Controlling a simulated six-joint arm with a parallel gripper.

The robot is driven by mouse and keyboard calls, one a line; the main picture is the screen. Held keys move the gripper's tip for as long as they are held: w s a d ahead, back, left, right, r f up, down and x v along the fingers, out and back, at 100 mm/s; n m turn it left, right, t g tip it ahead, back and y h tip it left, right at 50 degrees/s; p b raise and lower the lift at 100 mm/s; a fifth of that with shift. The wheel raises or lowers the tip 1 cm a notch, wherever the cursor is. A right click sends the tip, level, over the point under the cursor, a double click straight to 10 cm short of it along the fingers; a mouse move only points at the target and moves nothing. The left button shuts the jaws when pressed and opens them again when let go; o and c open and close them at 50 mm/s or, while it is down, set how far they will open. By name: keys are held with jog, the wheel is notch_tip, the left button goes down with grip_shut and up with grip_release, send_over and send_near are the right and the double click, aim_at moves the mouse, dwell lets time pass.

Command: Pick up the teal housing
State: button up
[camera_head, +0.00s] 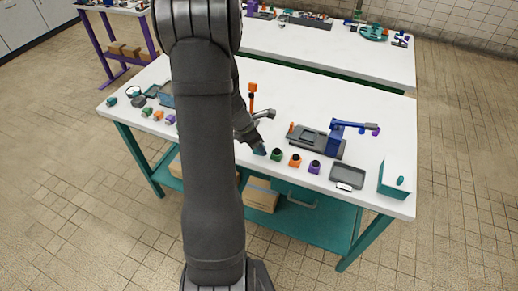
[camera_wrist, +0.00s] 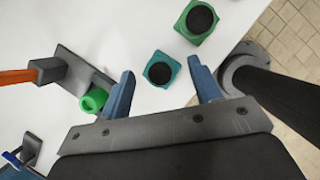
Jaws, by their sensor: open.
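The teal housing (camera_head: 259,150) is a small squarish block near the front edge of the white table, at the left end of a row of housings. In the wrist view the teal housing (camera_wrist: 160,70) shows from above with a round dark top, between my two blue fingers. My gripper (camera_wrist: 163,65) is open, one finger to each side of the housing, with gaps visible on both sides. I cannot tell how high the fingertips are above the table. In the head view my gripper (camera_head: 254,141) is just above the housing, partly behind my arm.
A green housing (camera_wrist: 197,20) sits close by; orange (camera_head: 295,160) and purple (camera_head: 314,166) housings continue the row rightward. A grey fixture with a blue lever (camera_head: 336,138), a grey tray (camera_head: 348,175) and a teal bin (camera_head: 395,182) stand right. A green cylinder (camera_wrist: 94,101) is near the left finger.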

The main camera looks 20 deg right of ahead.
jog(key=c, duration=1.2)
jog(key=shift+o, duration=0.2)
jog(key=shift+r, duration=0.1)
